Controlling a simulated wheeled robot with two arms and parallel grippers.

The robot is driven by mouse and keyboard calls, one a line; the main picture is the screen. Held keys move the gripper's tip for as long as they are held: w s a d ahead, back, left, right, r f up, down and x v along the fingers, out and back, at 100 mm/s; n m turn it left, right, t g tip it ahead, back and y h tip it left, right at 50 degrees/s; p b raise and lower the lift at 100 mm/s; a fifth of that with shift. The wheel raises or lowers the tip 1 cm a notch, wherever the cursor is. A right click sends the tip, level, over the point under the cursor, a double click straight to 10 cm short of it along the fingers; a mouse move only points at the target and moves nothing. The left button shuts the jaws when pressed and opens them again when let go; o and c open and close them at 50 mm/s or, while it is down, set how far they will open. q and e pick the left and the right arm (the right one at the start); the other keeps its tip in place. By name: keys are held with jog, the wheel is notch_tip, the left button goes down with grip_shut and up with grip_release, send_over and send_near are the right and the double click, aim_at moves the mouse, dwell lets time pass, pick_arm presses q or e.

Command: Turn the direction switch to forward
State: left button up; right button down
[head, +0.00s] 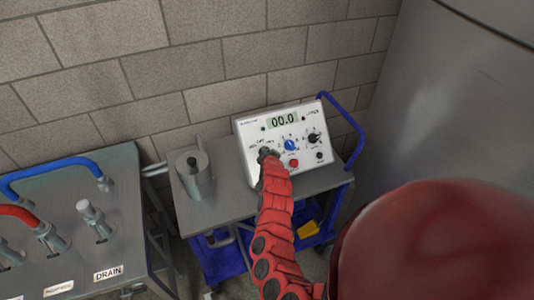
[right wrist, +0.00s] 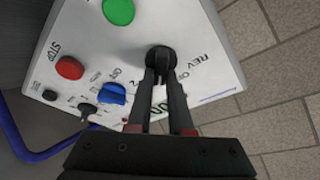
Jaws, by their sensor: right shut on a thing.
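The white control panel (head: 303,165) stands on a metal cart top, with a display reading 00.0 (head: 282,121). The direction switch (right wrist: 160,54) is a black knob at the panel's left side, with REV and OFF lettering beside it in the right wrist view. My right gripper (right wrist: 163,77) is shut on this knob, one finger on each side; in the head view it (head: 266,153) covers the switch. The knob's pointer is hidden, so I cannot tell its setting. No forward label is readable. My left gripper is not in view.
The panel also has a green button (right wrist: 118,11), a red STOP button (right wrist: 69,68), a blue knob (right wrist: 112,93) and a black knob (head: 313,138). A metal pot (head: 196,178) stands left of the panel. A bench with hoses and a DRAIN label (head: 108,273) is at left.

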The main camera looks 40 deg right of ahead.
dwell(0.5)
jog(key=c, duration=0.8)
grip_release()
jog(key=shift+s+a+r, duration=0.15)
jog(key=shift+s+a, duration=0.1)
jog(key=shift+s, duration=0.1)
jog(key=b+v, duration=0.1)
jog(key=v, duration=1.5)
jog(key=shift+s+r, duration=0.25)
jog(key=shift+r, duration=0.05)
